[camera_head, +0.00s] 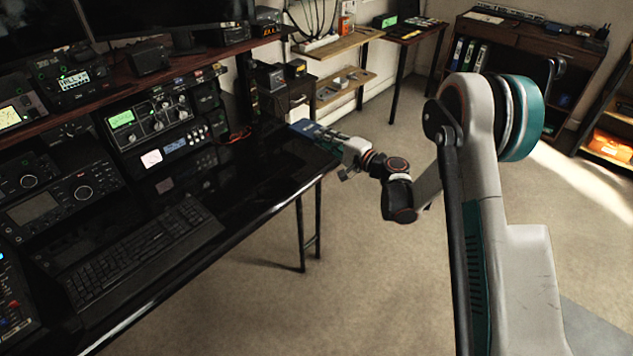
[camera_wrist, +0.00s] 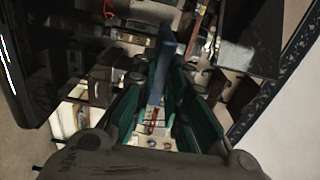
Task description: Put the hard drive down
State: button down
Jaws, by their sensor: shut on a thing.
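My gripper (camera_head: 328,139) is at the far right corner of the black desk (camera_head: 265,190) in the head view. In the wrist view its two teal-lined fingers (camera_wrist: 164,92) are closed on a narrow blue slab, which I take to be the hard drive (camera_wrist: 163,62). The slab stands edge-on to the wrist camera and sticks out beyond the fingertips. In the head view a small blue patch of the drive (camera_head: 303,127) shows at the gripper's end. I cannot tell whether it touches the desk top.
A black keyboard (camera_head: 145,250) lies on the desk's front part. Radio sets, including one with a green screen (camera_head: 150,118), stand along its back. Wooden wall shelves (camera_head: 345,42) are beyond the desk's far end. Bare desk top lies between keyboard and gripper.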

notch_tip(320, 180, down, 19)
jog(key=b, duration=0.6)
jog(key=shift+r, duration=0.15)
jog(key=c, duration=1.6)
grip_release()
